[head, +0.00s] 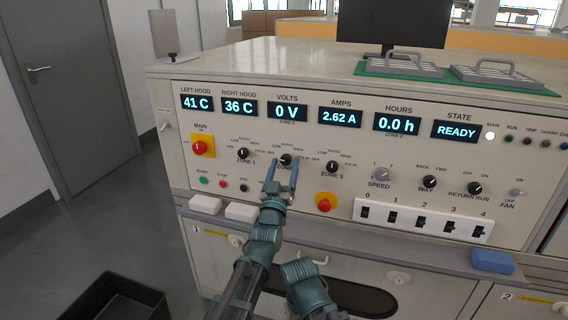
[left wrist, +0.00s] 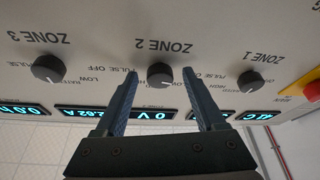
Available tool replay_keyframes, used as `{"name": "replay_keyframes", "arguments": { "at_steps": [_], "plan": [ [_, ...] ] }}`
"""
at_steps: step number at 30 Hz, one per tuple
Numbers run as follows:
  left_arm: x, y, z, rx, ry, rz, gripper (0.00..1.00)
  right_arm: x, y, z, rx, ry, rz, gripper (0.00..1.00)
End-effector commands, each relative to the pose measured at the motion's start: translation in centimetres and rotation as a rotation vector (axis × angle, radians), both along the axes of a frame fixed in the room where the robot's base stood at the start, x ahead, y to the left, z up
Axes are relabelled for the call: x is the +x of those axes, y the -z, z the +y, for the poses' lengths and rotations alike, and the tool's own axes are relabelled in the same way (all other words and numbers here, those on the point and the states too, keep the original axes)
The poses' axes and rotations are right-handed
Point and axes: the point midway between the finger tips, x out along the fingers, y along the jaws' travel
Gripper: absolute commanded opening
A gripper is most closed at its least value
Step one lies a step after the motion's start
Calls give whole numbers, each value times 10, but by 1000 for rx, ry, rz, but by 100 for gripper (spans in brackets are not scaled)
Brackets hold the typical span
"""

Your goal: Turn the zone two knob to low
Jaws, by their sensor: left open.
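The zone two knob (head: 286,160) is a small black dial on the cream front panel, the middle one of the three zone knobs. It also shows in the left wrist view (left wrist: 160,75), where the panel appears upside down with the label ZONE 2 beside it. My left gripper (head: 282,166) is open in front of this knob, with one finger toward each side of it. In the left wrist view the two fingers (left wrist: 160,84) flank the knob with gaps on both sides; no contact shows. The knob's pointer direction is too small to tell.
The zone 1 knob (head: 243,153) and zone 3 knob (head: 331,167) stand on either side. A red main switch (head: 198,148) on yellow is further left. A red emergency button (head: 324,203) lies lower right. A ledge with white blocks (head: 240,211) runs below the panel.

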Motion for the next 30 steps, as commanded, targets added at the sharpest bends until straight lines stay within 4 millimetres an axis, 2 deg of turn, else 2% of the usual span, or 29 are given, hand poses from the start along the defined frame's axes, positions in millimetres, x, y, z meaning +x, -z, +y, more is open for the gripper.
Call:
{"name": "replay_keyframes", "arguments": {
  "at_steps": [4, 5, 16, 24, 30],
  "plan": [
    [0, 0, 0, 0, 0, 0, 72, 0, 1, 0, 0, 0, 0, 50],
    [-1, 1, 0, 0, 0, 0, 68, 0, 1, 0, 0, 0, 0, 50],
    [-1, 0, 0, 0, 0, 0, 1, 0, 0, 0, 0, 0, 0, 50],
    [0, 1, 0, 14, 1, -5, 0, 0, 1, 0, 0, 0, 0, 50],
    [0, 1, 2, 96, -2, -31, 0, 0, 2, 0, 0, 0, 0, 50]
  ]
}}
